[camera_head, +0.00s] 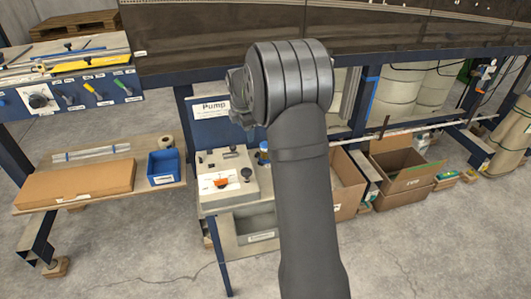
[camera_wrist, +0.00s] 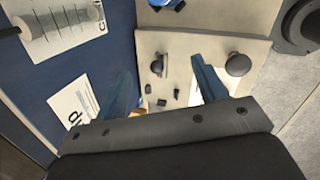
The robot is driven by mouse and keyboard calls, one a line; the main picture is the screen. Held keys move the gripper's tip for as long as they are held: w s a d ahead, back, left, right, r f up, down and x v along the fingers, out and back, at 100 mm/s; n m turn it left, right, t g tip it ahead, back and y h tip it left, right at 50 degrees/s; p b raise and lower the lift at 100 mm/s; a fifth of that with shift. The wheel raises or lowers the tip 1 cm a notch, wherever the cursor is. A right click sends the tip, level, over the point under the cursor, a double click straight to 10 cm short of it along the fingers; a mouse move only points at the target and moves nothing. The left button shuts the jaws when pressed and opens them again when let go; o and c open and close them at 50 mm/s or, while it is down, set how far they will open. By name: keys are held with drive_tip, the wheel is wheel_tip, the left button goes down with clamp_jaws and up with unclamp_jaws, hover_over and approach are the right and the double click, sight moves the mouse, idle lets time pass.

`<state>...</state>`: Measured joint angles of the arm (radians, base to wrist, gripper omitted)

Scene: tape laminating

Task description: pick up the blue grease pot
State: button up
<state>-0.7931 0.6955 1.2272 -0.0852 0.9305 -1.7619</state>
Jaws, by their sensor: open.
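A small pot with a blue top (camera_head: 264,151) stands at the back right of the pump unit in the head view, partly hidden behind my arm. In the wrist view a blue thing (camera_wrist: 168,4) is cut off by the top edge; it may be the same pot. My gripper (camera_wrist: 162,66) is open and empty in the wrist view, its two blue fingers apart above the pump unit's panel (camera_wrist: 195,48). The blue thing lies beyond the fingertips, not between them. In the head view my arm hides the gripper's fingers.
The pump unit (camera_head: 222,181) has knobs on top and a blue "Pump" board (camera_head: 212,129) behind it. A shelf at left holds a blue bin (camera_head: 164,168) and a cardboard box (camera_head: 77,184). Open cartons (camera_head: 402,172) stand right of my arm.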

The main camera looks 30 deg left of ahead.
drive_tip(key=w+d+r+n+t+h, duration=0.15)
drive_tip(key=d+n, duration=0.25)
drive_tip(key=n, duration=0.4)
drive_tip(key=shift+y, duration=0.35)
drive_tip(key=x, duration=1.1)
drive_tip(key=w+x, duration=0.1)
drive_tip(key=x, duration=0.5)
drive_tip(key=shift+d+r, duration=0.1)
drive_tip(key=shift+r, duration=0.15)
drive_tip(key=shift+c, duration=0.3)
drive_tip(key=c, duration=1.1)
